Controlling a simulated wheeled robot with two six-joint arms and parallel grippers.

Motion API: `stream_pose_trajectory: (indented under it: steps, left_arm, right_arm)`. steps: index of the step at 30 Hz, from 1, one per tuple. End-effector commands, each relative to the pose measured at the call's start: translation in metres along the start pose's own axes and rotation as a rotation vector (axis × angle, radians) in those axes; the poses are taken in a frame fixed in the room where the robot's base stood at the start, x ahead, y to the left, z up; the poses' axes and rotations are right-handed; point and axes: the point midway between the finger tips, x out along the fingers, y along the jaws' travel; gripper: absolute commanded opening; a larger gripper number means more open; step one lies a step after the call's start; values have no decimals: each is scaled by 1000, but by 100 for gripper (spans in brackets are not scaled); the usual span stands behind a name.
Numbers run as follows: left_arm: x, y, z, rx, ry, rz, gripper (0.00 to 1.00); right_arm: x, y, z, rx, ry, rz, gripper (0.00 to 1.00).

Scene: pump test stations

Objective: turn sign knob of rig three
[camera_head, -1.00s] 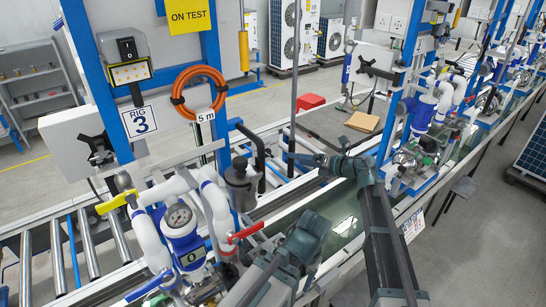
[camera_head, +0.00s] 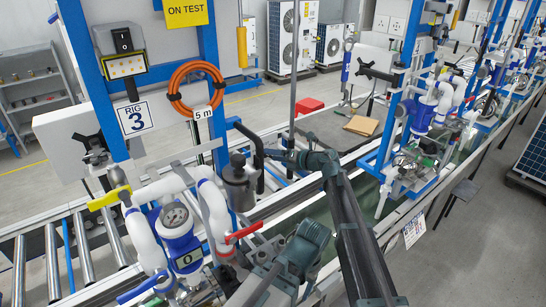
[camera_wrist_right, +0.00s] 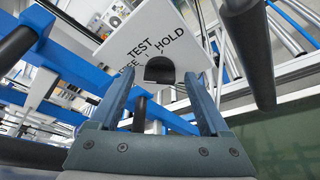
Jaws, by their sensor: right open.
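In the right wrist view a white sign panel (camera_wrist_right: 180,35) carries the words TEST and HOLD and a partly covered third word. A black rounded knob (camera_wrist_right: 160,69) sits on its face, ahead of and between my right fingertips, with no visible contact. My right gripper (camera_wrist_right: 160,85) is open and empty. In the head view my right gripper (camera_head: 270,154) points left, right of the rig 3 post. I cannot make out the sign's face in the head view. The RIG 3 label (camera_head: 134,117) hangs at the left.
A black bent handle (camera_head: 250,140) and a dark grey canister (camera_head: 238,182) stand close to my right gripper. Blue frame posts (camera_head: 208,45), white pipes (camera_head: 150,240) and a red lever (camera_head: 243,232) crowd the left.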

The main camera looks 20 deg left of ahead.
Motion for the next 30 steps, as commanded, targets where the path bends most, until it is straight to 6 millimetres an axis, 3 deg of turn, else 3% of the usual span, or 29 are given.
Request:
stream_pose_trajectory:
  steps: [2, 15, 30]
  left_arm:
    - [0, 0, 0, 0, 0, 0, 64]
    - [0, 0, 0, 0, 0, 0, 64]
    - [14, 1, -1, -1, 0, 0, 64]
  right_arm:
    - [0, 0, 0, 0, 0, 0, 80]
    - [0, 0, 0, 0, 0, 0, 3]
    - [0, -5, -2, 133, -1, 56, 0]
